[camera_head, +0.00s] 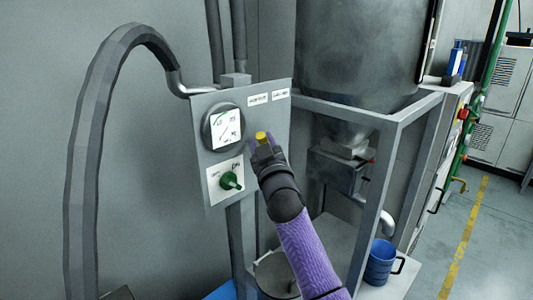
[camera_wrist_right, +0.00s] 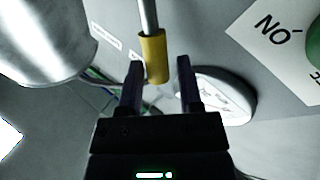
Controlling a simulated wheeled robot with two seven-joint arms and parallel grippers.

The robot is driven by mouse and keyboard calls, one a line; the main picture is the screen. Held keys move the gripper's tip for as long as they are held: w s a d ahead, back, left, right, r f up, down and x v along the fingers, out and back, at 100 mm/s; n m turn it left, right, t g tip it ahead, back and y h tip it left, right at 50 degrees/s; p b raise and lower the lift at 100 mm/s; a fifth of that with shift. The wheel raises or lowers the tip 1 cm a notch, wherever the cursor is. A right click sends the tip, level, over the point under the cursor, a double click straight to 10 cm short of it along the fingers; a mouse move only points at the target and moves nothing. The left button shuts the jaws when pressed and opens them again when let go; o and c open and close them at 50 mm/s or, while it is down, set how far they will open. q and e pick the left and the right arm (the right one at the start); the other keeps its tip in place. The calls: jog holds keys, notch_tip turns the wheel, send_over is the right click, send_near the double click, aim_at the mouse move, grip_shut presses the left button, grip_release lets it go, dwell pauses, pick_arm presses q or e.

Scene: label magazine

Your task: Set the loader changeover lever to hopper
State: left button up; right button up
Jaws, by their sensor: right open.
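The changeover lever shows as a steel rod with a yellow grip (camera_wrist_right: 154,60) in the right wrist view. In the head view its yellow end (camera_head: 261,135) stands out from the grey panel (camera_head: 268,118), right of the round gauge. Two small white labels (camera_head: 258,99) sit above it, too small to read. My right gripper (camera_head: 262,148) is at the lever; in the wrist view its open fingers (camera_wrist_right: 160,66) stand on either side of the yellow grip, with gaps visible. The lever's base is hidden. My left gripper is not in view.
A round gauge (camera_head: 222,127) and a green knob (camera_head: 230,181) on a white plate are on the panel. A thick grey hose (camera_head: 85,150) arches at left. A steel hopper (camera_head: 365,50) on a frame stands right. A blue bucket (camera_head: 380,262) stands low right.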

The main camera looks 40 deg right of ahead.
jog(key=v, duration=0.8)
jog(key=shift+s, duration=0.2)
jog(key=shift+a, duration=0.1)
